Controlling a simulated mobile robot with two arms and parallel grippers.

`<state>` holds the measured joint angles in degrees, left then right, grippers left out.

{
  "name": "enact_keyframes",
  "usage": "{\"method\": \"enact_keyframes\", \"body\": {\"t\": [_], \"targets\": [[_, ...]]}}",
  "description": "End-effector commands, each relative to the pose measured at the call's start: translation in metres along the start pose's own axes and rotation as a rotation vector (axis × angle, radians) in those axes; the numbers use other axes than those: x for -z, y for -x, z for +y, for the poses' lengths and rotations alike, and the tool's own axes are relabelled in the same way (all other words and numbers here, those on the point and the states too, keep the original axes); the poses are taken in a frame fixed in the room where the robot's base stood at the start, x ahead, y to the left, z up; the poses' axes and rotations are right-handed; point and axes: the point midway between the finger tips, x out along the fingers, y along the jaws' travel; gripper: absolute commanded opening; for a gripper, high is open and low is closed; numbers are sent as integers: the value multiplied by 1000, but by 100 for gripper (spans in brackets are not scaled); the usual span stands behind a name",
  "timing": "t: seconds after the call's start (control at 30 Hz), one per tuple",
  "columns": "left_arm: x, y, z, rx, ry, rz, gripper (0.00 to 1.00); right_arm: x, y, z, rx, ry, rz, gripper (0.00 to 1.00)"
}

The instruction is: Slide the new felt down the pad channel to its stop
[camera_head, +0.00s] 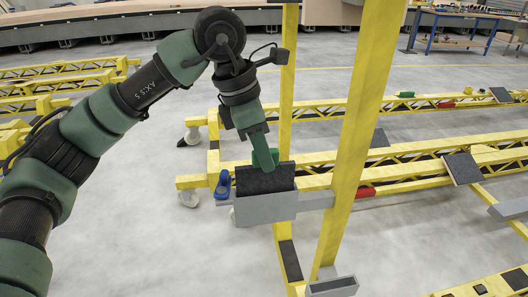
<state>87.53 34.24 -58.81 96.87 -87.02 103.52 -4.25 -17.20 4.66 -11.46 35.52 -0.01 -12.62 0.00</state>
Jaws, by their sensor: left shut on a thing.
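The new felt (265,180) is a dark, flat slab, standing upright with its lower part hidden behind the front wall of the grey pad channel (265,210). Its upper part shows above the channel's edge. My left gripper (262,160) comes down from above and is shut on the felt at its top edge. The channel's inside and its stop are hidden, so I cannot tell how deep the felt sits. My right gripper is not in view.
A yellow upright post (358,130) stands just right of the channel, and another (287,90) rises behind it. A blue part (222,186) sits close left of the channel. Yellow trolley rails (410,180) run right. A blue workbench (455,30) stands far back. Grey floor is open at lower left.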

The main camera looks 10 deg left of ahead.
Motion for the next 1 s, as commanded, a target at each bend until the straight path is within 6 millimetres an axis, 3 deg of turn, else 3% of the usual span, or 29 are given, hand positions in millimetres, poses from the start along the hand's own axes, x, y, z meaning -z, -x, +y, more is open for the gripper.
{"method": "enact_keyframes", "body": {"t": [1.0], "targets": [[8, -26, 0, -1, 0, -1, 0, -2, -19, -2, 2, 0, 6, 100]]}}
